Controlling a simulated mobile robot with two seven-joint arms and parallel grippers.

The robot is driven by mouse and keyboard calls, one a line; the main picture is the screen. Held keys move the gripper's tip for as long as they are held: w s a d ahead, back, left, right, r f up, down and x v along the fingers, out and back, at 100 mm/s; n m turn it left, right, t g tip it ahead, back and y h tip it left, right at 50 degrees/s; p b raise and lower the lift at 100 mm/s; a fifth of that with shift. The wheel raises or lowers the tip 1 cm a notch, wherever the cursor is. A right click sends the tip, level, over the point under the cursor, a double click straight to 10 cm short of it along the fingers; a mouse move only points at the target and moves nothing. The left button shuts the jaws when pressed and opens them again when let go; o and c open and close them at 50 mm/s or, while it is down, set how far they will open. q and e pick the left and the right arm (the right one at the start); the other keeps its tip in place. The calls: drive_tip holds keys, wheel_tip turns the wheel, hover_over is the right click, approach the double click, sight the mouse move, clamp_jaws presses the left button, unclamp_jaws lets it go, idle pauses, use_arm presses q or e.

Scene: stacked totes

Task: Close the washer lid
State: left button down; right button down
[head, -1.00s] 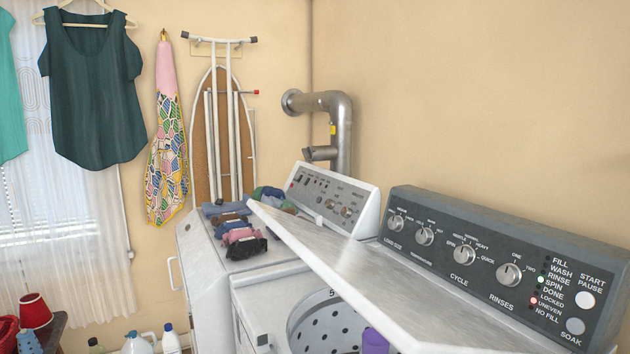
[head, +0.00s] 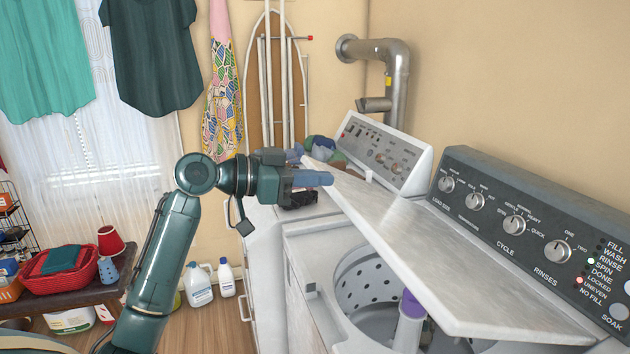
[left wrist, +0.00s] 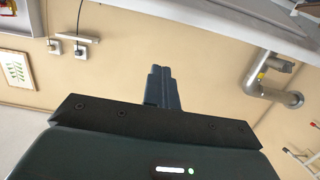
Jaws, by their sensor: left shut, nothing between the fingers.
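The white washer lid (head: 440,255) stands partly raised, sloping above the open washer tub (head: 365,280) in the head view. The washer body (head: 318,315) is white with a dark control panel (head: 520,215) behind the lid. An agitator with a purple top (head: 412,303) shows in the tub. My left gripper (head: 325,179) is shut and empty, with its fingertips near the lid's far left corner; I cannot tell whether they touch. In the left wrist view the shut fingers (left wrist: 163,86) point at the wall. My right gripper is not in view.
A dryer (head: 262,225) with folded clothes (head: 298,198) on top stands left of the washer. A metal vent pipe (head: 393,75) rises behind it. Bottles (head: 199,287) stand on the floor, and a bench with a red basket (head: 62,268) is at the left.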

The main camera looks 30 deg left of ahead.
use_arm(q)
drive_tip(key=p, duration=0.2)
hover_over(347, 211)
drive_tip(key=w+d, duration=0.1)
drive_tip(key=shift+f, duration=0.45)
drive_tip(key=f, duration=0.1)
drive_tip(key=s+a+f, duration=0.1)
drive_tip(key=shift+f, duration=0.35)
drive_tip(key=shift+s+a+f+p, duration=0.25)
drive_tip(key=shift+f+p, duration=0.05)
drive_tip(key=shift+f, duration=0.3)
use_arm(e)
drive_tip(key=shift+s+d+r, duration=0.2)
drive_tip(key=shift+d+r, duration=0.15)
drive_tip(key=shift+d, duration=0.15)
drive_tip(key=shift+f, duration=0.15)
